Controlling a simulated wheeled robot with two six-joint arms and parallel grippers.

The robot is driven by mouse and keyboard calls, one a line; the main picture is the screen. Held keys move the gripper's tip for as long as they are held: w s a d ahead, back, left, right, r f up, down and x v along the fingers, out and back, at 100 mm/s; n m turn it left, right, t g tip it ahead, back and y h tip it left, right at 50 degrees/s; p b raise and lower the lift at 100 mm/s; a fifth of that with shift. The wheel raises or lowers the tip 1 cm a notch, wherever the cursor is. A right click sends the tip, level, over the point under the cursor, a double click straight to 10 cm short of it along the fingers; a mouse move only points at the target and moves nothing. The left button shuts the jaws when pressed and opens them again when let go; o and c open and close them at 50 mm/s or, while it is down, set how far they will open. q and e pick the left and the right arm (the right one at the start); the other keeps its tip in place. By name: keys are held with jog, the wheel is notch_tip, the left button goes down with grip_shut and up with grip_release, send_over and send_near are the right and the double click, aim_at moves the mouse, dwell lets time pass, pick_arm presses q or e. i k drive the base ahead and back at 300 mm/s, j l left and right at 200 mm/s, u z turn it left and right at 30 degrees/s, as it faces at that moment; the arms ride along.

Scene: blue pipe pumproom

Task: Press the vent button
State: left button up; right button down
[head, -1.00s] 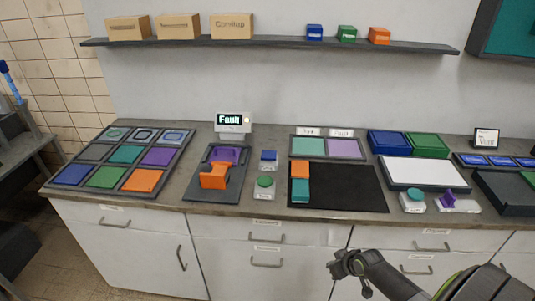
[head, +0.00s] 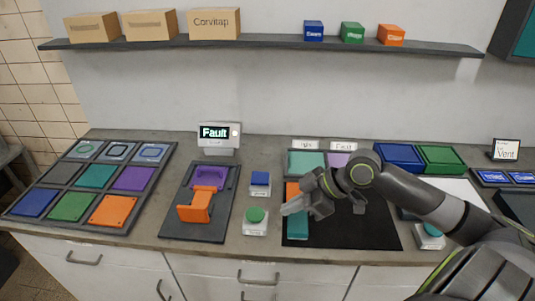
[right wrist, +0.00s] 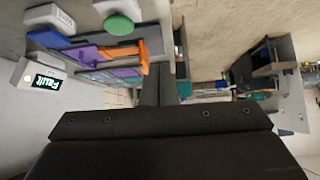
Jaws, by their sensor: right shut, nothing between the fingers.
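No button's label is readable, so I cannot tell which one is the vent button. A round green button (head: 255,215) on a white base stands near the counter's front edge; it also shows in the right wrist view (right wrist: 118,24). A square blue button (head: 260,179) stands just behind it. A round teal button (head: 432,230) at the right is partly hidden by my arm. My right gripper (head: 290,209) is shut and empty, above the orange and teal blocks, right of the green button. My left gripper is out of view.
A display reading "Fault" (head: 218,134) stands behind a dark tray (head: 170,228) with an orange lever (head: 196,205). A black mat (head: 350,236) lies under my right arm. Panels of coloured tiles (head: 96,178) fill the left. A shelf (head: 270,47) hangs above.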

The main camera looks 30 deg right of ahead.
aim_at(259, 178)
jog(key=i+l, duration=0.7)
